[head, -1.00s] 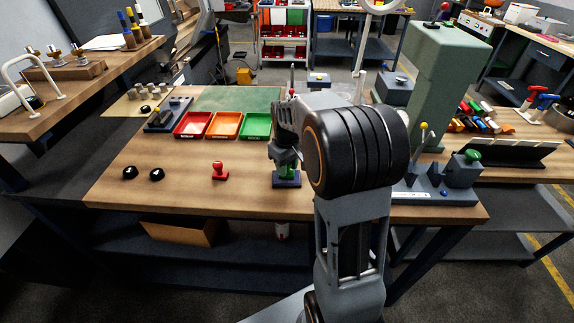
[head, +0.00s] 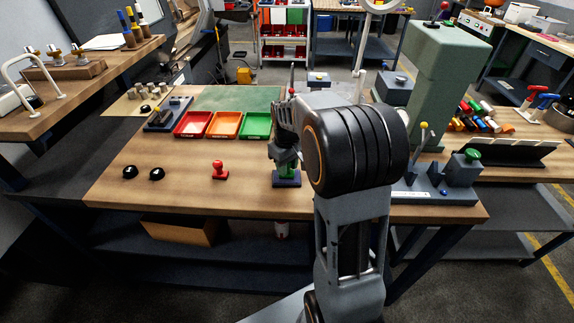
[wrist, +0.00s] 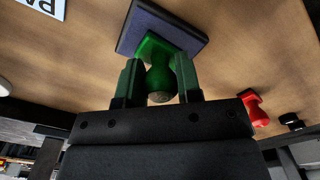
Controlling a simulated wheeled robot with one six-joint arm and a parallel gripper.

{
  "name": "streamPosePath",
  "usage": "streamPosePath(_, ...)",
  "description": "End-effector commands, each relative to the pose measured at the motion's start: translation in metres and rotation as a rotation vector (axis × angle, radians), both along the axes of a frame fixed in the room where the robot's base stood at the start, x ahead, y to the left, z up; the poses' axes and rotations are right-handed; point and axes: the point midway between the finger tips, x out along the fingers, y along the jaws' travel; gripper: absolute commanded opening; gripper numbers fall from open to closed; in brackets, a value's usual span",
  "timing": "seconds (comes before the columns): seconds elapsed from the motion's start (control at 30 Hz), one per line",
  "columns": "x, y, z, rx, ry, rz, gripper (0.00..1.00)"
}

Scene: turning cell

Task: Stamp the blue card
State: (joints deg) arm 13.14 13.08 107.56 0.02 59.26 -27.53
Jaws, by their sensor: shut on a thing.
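My gripper (wrist: 158,80) is shut on the green stamp (wrist: 161,66), with one finger on each side of its handle. In the wrist view the stamp's green foot is at or just over a dark blue square slab (wrist: 192,38); I cannot tell whether they touch. In the head view my gripper (head: 286,158) points down over the same slab (head: 286,183), near the bench's front edge. The slab's middle is hidden by the stamp. I cannot tell whether the slab is the blue card or a pad.
A red stamp (head: 220,170) and two black knobs (head: 143,173) stand to the left. Red, orange and green trays (head: 225,125) lie behind. A grey fixture with levers (head: 433,190) is on the right. A lettered white sheet (wrist: 46,6) shows in the wrist view.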

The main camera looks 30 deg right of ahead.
Motion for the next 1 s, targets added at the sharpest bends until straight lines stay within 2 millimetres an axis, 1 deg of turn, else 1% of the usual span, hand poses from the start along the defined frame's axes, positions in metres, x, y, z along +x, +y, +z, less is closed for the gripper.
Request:
streamPosePath(0.17,-0.001,0.0,-0.001,0.001,0.005,0.0,0.17)
streamPosePath(0.33,-0.001,0.0,0.006,0.001,0.004,0.0,0.17)
streamPosePath(1.0,0.0,0.0,0.063,0.001,0.001,0.0,0.17)
